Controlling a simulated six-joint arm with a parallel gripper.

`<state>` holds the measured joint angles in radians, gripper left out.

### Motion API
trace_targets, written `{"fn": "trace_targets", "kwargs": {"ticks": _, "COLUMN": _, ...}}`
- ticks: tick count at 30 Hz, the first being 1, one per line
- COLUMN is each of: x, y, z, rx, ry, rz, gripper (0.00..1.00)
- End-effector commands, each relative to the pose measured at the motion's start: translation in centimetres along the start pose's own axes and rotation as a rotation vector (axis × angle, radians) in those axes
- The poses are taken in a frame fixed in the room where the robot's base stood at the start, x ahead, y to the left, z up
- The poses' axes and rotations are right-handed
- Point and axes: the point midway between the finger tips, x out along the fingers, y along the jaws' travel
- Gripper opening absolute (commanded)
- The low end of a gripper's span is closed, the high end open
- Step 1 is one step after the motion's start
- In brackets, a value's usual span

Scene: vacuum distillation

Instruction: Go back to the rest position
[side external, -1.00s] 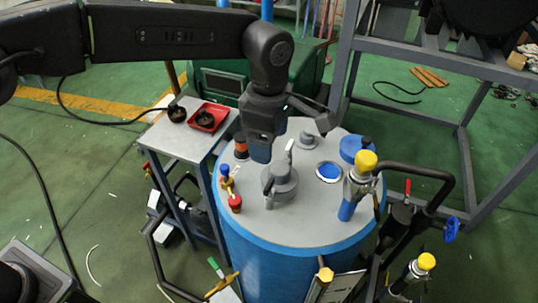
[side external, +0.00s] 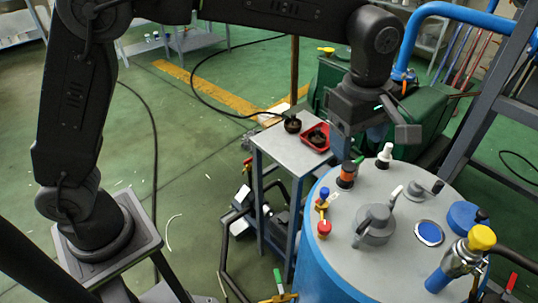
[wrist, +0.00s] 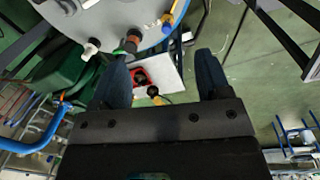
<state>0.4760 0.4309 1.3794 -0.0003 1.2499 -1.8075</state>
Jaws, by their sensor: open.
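My gripper (side external: 376,140) hangs open and empty above the far edge of the tank lid (side external: 395,268) in the side view, clear of the fittings there. In the wrist view its two dark fingers (wrist: 162,72) stand wide apart with nothing held between them. My arm reaches across the top of the side view from its base at the left. The blue tank (side external: 325,282) stands below and to the right of the gripper.
The lid carries a grey capped fitting (side external: 375,225), a white-topped fitting (side external: 385,154), an orange-black fitting (side external: 347,174) and a yellow-capped valve (side external: 481,238). A small table (side external: 285,150) with a red tray (side external: 317,137) stands beside the tank. Green floor lies open at left.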

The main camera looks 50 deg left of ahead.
Motion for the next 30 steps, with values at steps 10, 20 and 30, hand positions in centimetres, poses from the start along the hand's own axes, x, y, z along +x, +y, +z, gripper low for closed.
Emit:
{"fn": "trace_targets", "kwargs": {"ticks": 10, "x": -6.8, "y": -10.2, "z": -10.5, "rx": 0.566, "ry": 0.066, "rz": 0.179, "gripper": 0.7}}
{"fn": "trace_targets", "kwargs": {"ticks": 20, "x": -5.9, "y": -21.3, "z": -15.4, "rx": 1.084, "ry": 0.267, "rz": 0.26, "gripper": 0.7}}
{"fn": "trace_targets", "kwargs": {"ticks": 30, "x": -3.7, "y": -25.4, "z": -16.3, "rx": 1.314, "ry": 0.38, "rz": 0.25, "gripper": 0.7}}
